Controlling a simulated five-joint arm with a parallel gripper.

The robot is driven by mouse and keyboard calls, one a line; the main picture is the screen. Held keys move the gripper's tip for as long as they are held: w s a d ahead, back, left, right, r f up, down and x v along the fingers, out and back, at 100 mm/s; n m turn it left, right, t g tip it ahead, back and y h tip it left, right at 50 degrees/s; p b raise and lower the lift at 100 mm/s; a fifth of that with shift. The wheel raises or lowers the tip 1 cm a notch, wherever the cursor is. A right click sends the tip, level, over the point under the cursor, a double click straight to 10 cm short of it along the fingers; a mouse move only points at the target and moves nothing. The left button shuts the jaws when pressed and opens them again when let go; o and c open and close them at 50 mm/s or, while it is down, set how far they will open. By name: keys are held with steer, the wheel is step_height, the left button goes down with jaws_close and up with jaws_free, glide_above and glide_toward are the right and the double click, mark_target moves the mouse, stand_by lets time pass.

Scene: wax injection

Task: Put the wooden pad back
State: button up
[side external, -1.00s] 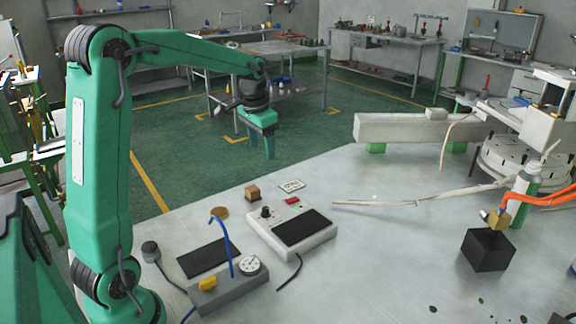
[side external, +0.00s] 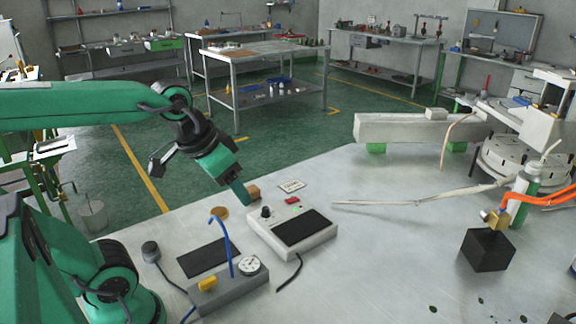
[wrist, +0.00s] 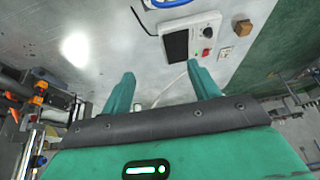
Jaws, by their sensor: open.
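A small wooden block (side external: 254,192) stands on the grey table near its back edge, partly hidden by my gripper in the side view. It also shows at the upper right of the wrist view (wrist: 242,28). My gripper (side external: 241,195) is tilted down beside the block. In the wrist view its fingers (wrist: 163,84) are apart with nothing held between them; the block is away from them.
A white control box (side external: 292,230) stands right of the block, with a small card (side external: 291,186) behind it. A grey gauge box (side external: 228,287) with an upright blue tube and a dark mat (side external: 208,258) are in front. A black cube (side external: 487,250) stands right; the table's middle is clear.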

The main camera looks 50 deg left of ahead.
steer(key=shift+s+d+f, duration=0.35)
steer(key=shift+s, duration=0.3)
steer(key=shift+s+d+f, duration=0.3)
steer(key=shift+s, duration=0.3)
